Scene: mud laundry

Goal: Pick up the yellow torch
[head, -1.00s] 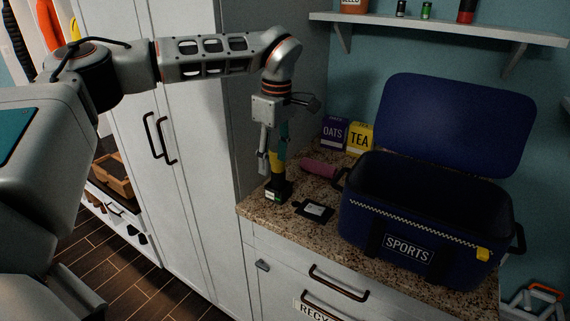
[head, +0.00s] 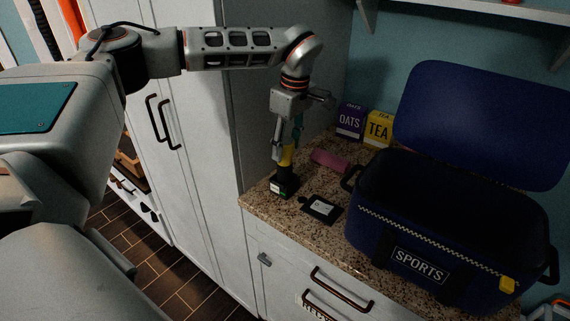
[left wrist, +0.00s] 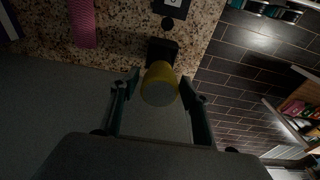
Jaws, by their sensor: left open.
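The yellow torch (head: 287,157) stands upright near the front left corner of the granite counter, with a black lower part on the counter. In the left wrist view the torch (left wrist: 159,85) shows end-on as a yellow cylinder with a grey top. My left gripper (head: 287,142) points down over it. In the left wrist view the fingers of my left gripper (left wrist: 160,92) are open, one on each side of the torch, with visible gaps. My right gripper is not in view.
A flat black item with a pale label (head: 322,208) and a pink roll (head: 329,161) lie near the torch. Purple oats (head: 349,121) and yellow tea (head: 378,128) boxes stand behind. An open blue sports cooler (head: 368,222) fills the right. A tall white cabinet (head: 215,130) borders the counter's left.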

